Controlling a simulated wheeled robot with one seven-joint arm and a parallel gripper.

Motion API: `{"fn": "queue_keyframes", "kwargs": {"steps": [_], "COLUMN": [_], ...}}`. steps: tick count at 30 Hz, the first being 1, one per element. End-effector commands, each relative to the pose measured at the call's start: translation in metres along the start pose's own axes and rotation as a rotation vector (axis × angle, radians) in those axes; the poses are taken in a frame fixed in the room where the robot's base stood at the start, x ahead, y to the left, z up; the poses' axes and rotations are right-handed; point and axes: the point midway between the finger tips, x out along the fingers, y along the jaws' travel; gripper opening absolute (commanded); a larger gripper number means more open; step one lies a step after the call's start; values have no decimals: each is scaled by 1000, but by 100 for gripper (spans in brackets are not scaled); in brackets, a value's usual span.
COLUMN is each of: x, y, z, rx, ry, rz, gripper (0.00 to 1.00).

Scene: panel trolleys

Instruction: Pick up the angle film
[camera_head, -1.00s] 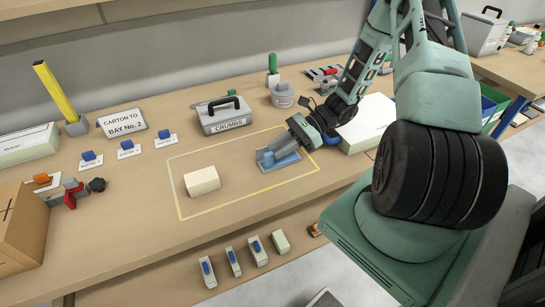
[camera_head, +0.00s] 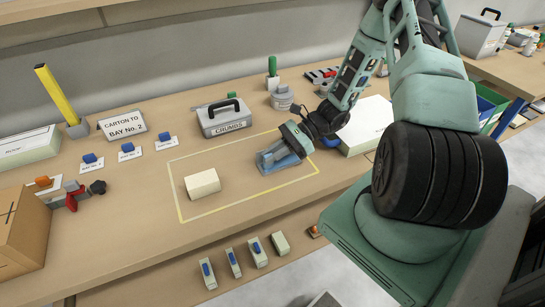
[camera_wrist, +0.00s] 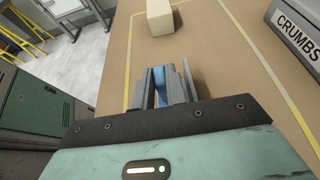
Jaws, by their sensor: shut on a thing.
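My gripper (camera_head: 272,160) is over the right part of the yellow-outlined area on the bench. In the wrist view its grey fingers (camera_wrist: 167,78) are shut on a blue piece (camera_wrist: 160,84), which I take to be the angle film. The blue piece also shows beside the fingers in the head view (camera_head: 287,164). The fingers hide much of it, and I cannot read any label on it. I cannot tell for sure whether it is clear of the bench.
A cream block (camera_head: 202,184) lies left of my gripper inside the outline, and also shows in the wrist view (camera_wrist: 160,17). A grey CRUMBS box (camera_head: 223,117) stands behind. A white box (camera_head: 368,124) is close on the right. The outline's middle is free.

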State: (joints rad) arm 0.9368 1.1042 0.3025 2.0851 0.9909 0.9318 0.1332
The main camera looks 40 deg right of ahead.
Motion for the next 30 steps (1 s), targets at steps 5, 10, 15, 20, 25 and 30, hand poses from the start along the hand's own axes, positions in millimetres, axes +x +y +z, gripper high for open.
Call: {"fn": "queue_keyframes", "kwargs": {"steps": [5, 10, 15, 20, 25, 30], "x": [-6, -16, -25, -32, -36, -37], "y": [0, -1, -1, 0, 0, 0], "z": [14, 36, 59, 78, 88, 90], "rx": [-3, -4, -4, -3, -1, 0], "ry": [1, 2, 1, 0, -1, -2], "rz": [-1, -2, -1, 0, 0, 0], "gripper": [0, 0, 0, 0, 0, 0]}}
